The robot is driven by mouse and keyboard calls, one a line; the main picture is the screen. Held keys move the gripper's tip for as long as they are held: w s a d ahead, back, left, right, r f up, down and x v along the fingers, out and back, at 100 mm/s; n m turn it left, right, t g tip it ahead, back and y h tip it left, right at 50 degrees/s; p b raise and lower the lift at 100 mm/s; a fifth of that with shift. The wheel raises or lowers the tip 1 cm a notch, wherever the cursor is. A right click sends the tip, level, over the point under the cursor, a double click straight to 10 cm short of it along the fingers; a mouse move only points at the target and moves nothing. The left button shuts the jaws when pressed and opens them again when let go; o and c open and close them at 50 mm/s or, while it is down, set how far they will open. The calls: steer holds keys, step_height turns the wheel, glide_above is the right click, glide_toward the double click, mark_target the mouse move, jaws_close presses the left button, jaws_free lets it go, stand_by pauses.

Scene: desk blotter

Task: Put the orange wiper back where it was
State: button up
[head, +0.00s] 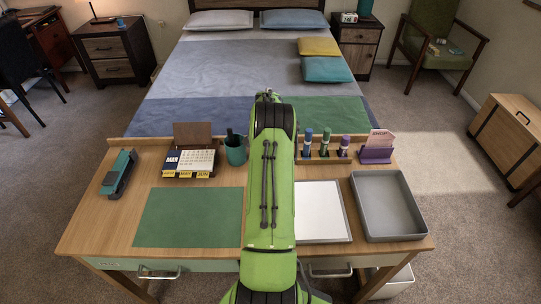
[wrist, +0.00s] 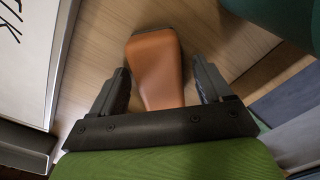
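The orange wiper (wrist: 156,68) lies on the wooden desk in the wrist view, its wide end away from my gripper and its narrower end between the fingers. My gripper (wrist: 163,84) is open, with a visible gap on each side of the wiper. I cannot tell how high the fingers are above the desk. In the head view my green arm hides the wiper and the gripper.
A teal pen cup (head: 236,152) stands left of my arm. Right of it are a framed whiteboard (head: 320,210), a marker stand (head: 318,158) and a grey tray (head: 388,205). A green blotter (head: 188,217) lies bare; a stapler (head: 119,172) and calendar (head: 190,162) stand behind it.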

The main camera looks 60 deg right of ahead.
step_height(320, 180, up, 8)
steer(key=shift+f+p, duration=0.1)
steer(key=shift+p, duration=0.95)
steer(key=w+a+r+n+h, duration=0.1)
steer(key=w+a+r+n, duration=0.4)
steer(key=w+a+r, duration=0.55)
steer(key=s+a+r+n+t+h, duration=0.1)
steer(key=a+r+n, duration=0.3)
steer(key=a, duration=0.5)
steer(key=a+r+n+t, duration=0.1)
steer(key=a+r+n, duration=0.1)
steer(key=a+r, duration=0.5)
steer(key=s+a+n+t+y, duration=0.1)
steer(key=s+a+n, duration=0.4)
steer(key=s+a, duration=0.3)
steer(key=s+a+f+n+t+y, duration=0.1)
steer(key=s+a+n, duration=0.4)
steer(key=a, duration=0.8)
steer(key=s+t, duration=0.1)
steer(key=s, duration=0.1)
steer(key=shift+s+n+t, duration=0.3)
steer(key=shift+s, duration=0.05)
